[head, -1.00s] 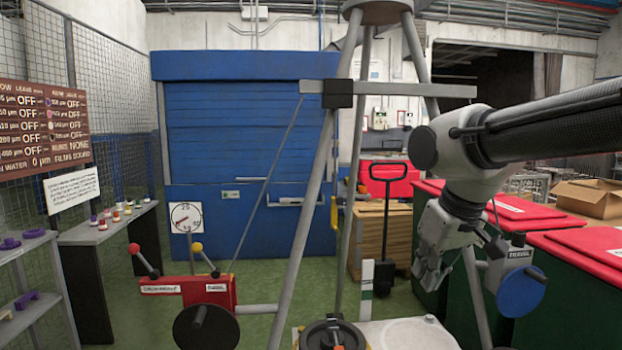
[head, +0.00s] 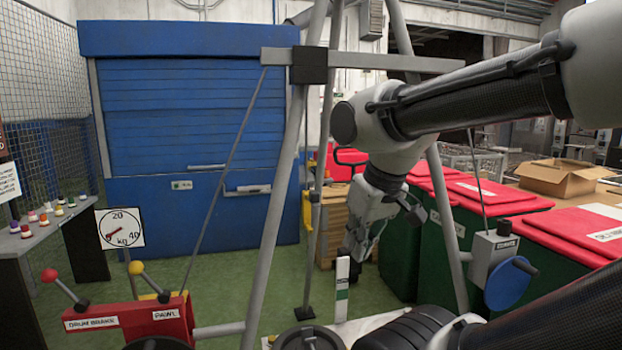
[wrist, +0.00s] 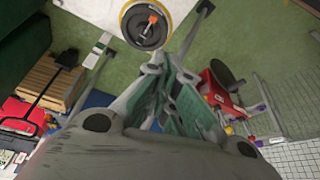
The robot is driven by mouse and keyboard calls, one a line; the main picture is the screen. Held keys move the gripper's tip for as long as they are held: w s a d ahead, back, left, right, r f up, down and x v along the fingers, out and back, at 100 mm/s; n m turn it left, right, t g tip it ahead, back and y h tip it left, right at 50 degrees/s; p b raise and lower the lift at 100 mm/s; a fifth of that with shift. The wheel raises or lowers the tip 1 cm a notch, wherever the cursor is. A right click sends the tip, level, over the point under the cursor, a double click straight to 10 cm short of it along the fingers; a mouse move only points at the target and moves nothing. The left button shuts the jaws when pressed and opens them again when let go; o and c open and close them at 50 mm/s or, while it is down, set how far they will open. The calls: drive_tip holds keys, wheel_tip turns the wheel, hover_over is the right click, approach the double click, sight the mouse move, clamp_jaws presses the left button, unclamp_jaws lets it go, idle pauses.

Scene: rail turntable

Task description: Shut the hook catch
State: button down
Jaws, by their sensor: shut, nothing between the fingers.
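My gripper (head: 357,246) hangs downward near the centre of the head view, in front of the red-lidded bins. In the wrist view my gripper (wrist: 165,100) has its greenish finger pads close together with nothing between them. A dark round top (head: 308,340) shows at the bottom edge of the head view, partly cut off. I cannot clearly make out the hook catch or its state.
A grey tripod frame (head: 272,205) with a crossbar (head: 410,62) stands close around the arm. A red drum brake box (head: 130,318) is at lower left, below a dial (head: 120,228). A winch with a blue disc (head: 508,284) is at right. Green floor lies open at centre left.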

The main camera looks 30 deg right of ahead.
drive_tip(key=w+d+r+m, duration=0.1)
drive_tip(key=w+d+r, duration=0.1)
drive_tip(key=w+r, duration=0.85)
wheel_tip(320, 180, up, 9)
drive_tip(key=m+g, duration=0.1)
drive_tip(key=m, duration=0.1)
hover_over(313, 197)
drive_tip(key=shift+s+d+h, duration=0.2)
drive_tip(key=shift+s+h, duration=0.2)
drive_tip(key=x, duration=1.2)
drive_tip(key=shift+s+f, duration=0.3)
drive_tip(key=shift+s, duration=0.05)
drive_tip(key=shift+f, duration=0.75)
